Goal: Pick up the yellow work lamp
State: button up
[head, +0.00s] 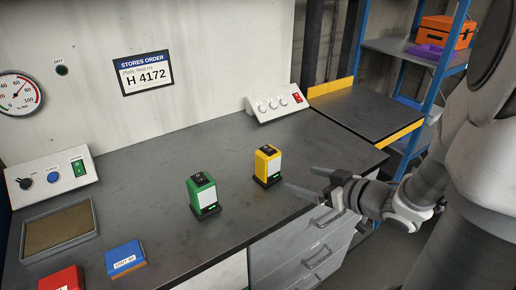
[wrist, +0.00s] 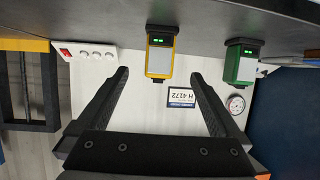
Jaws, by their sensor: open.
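The yellow work lamp (head: 267,164) stands upright on the grey bench, with a pale front panel and a dark base. A similar green lamp (head: 203,194) stands to its left, nearer the bench front. My gripper (head: 306,183) is open and empty, to the right of the yellow lamp near the bench's front edge, with its fingers pointing toward it. The wrist view is upside down; there the yellow lamp (wrist: 160,57) shows ahead, between and beyond the two fingers (wrist: 158,78). The green lamp (wrist: 241,64) is outside the fingers, to the right.
A white switch box (head: 275,103) stands at the back of the bench. At the left are another control box (head: 52,179), a shallow tray (head: 59,228), a blue box (head: 125,258) and a red box (head: 62,280). Drawers (head: 300,248) are below the bench front. The bench around the yellow lamp is clear.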

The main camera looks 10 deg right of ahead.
aim_at(274, 167)
jog(key=b+x, duration=0.1)
jog(key=x, duration=0.8)
jog(key=shift+b, duration=0.4)
jog(key=shift+r+b+x, duration=0.2)
jog(key=shift+b+x, duration=0.3)
jog(key=shift+x, duration=1)
jog(key=shift+r+b+x, duration=0.2)
jog(key=shift+b+x, duration=0.25)
jog(key=shift+x, duration=1)
jog(key=shift+w, duration=0.1)
jog(key=shift+c, duration=0.2)
grip_shut()
